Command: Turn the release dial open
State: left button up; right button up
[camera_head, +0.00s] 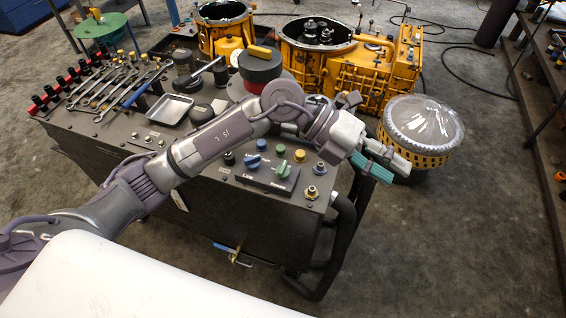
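A control panel (240,181) on the dark bench carries a blue knob (253,160) and a green knob (283,169), with smaller blue, green and yellow knobs behind them. A red and black round piece with a yellow bar on top (260,52) stands farther back on the bench. I cannot tell which of these is the release dial, as labels are too small to read. My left gripper (397,174) hangs past the bench's right edge, right of the knobs and touching none. Its teal and grey fingers lie close together, and their gap is unclear. My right gripper is not in view.
My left arm crosses over the bench. Wrenches (112,88), sockets and a metal tray (170,108) lie at the bench's left. Yellow transmission housings (365,75) stand behind. A yellow basket with a clear cover (424,120) is beside my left gripper. Floor at right is open.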

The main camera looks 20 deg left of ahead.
pick_arm(q)
jog(key=w+a+f+t+y, duration=0.1)
jog(key=w+a+f+y, duration=0.5)
jog(key=a, duration=0.3)
jog(key=n+t+y, duration=0.1)
jog(key=n+y, duration=0.1)
jog(key=y, duration=0.6)
send_over(283, 167)
notch_tip(283, 167, down, 12)
jog(key=p, duration=0.3)
jog(key=shift+r+p, duration=0.2)
jog(key=shift+p, duration=0.1)
jog(key=shift+f, duration=0.6)
grip_shut()
